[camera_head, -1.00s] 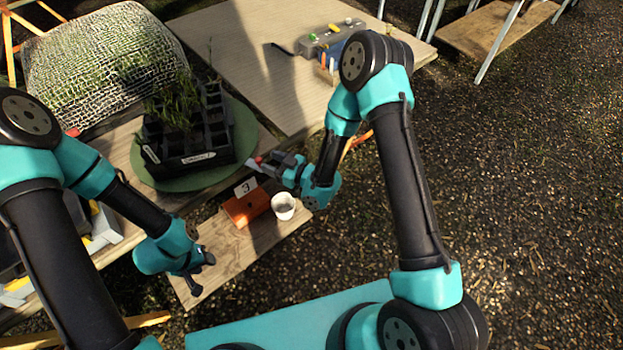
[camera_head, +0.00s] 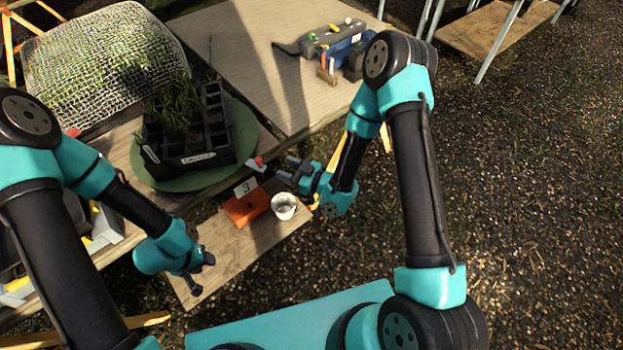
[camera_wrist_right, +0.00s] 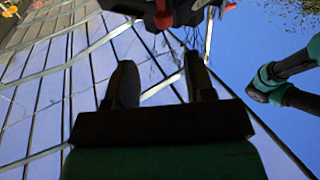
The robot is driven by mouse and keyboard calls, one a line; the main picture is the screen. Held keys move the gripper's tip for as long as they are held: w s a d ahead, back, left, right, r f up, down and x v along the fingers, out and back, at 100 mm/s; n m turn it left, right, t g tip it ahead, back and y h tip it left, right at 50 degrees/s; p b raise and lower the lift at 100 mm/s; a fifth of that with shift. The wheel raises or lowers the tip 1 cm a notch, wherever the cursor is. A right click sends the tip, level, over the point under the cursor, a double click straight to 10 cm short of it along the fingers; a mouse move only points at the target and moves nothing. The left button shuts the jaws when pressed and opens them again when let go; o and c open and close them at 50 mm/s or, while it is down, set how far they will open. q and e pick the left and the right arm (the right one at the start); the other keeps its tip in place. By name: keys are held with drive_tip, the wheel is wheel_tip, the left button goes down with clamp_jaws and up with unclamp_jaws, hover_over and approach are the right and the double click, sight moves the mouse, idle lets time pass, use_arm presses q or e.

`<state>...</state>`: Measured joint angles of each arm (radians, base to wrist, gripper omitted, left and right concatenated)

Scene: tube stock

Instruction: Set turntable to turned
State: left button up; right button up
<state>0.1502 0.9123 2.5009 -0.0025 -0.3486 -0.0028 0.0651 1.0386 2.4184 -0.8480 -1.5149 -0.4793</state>
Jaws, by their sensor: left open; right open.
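The turntable is a round green disc (camera_head: 245,133) on the table at left centre. A black seedling tray (camera_head: 190,163) with grassy plants and a white label stands on it. A small tab with a red knob (camera_head: 259,161) shows at the disc's front right edge. My right gripper (camera_head: 285,168) is open and empty, just right of the knob and apart from it. Its two fingers (camera_wrist_right: 162,80) show with nothing between them in the right wrist view. My left gripper (camera_head: 203,275) is open and empty over the low wooden board, away from the disc.
An orange block (camera_head: 246,207) with a card marked 3 and a white cup (camera_head: 284,206) stand on the wooden board (camera_head: 215,262) in front. A mesh-covered mound (camera_head: 95,60) is behind left. A grey and blue device (camera_head: 335,40) sits at the table's back. Open ground lies right.

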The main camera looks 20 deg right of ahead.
drive_tip(key=v, duration=0.8)
drive_tip(key=shift+s, duration=0.2)
idle(0.7)
drive_tip(key=shift+c, duration=0.3)
drive_tip(key=shift+c, duration=0.7)
drive_tip(key=shift+w+a+m, duration=0.15)
drive_tip(key=shift+w+m, duration=0.15)
drive_tip(key=shift+w, duration=0.3)
drive_tip(key=c, duration=0.3)
drive_tip(key=w+m+g+y, duration=0.1)
drive_tip(key=w, duration=0.2)
drive_tip(key=w+m+g+y, duration=0.1)
drive_tip(key=w+g+y, duration=0.1)
drive_tip(key=w, duration=0.1)
drive_tip(key=w+r+m+g+y, duration=0.1)
drive_tip(key=w+g+y, duration=0.1)
drive_tip(key=shift+w+a+m, duration=0.3)
drive_tip(key=shift+w+m, duration=0.1)
clamp_jaws()
drive_tip(key=w+d+f+m+g+h, duration=0.1)
drive_tip(key=w+d+m+g, duration=0.2)
drive_tip(key=w+g, duration=0.3)
drive_tip(key=shift+w+m+g, duration=0.35)
drive_tip(key=shift+m+g, duration=0.35)
drive_tip(key=shift+m, duration=0.1)
drive_tip(key=shift+f, duration=0.15)
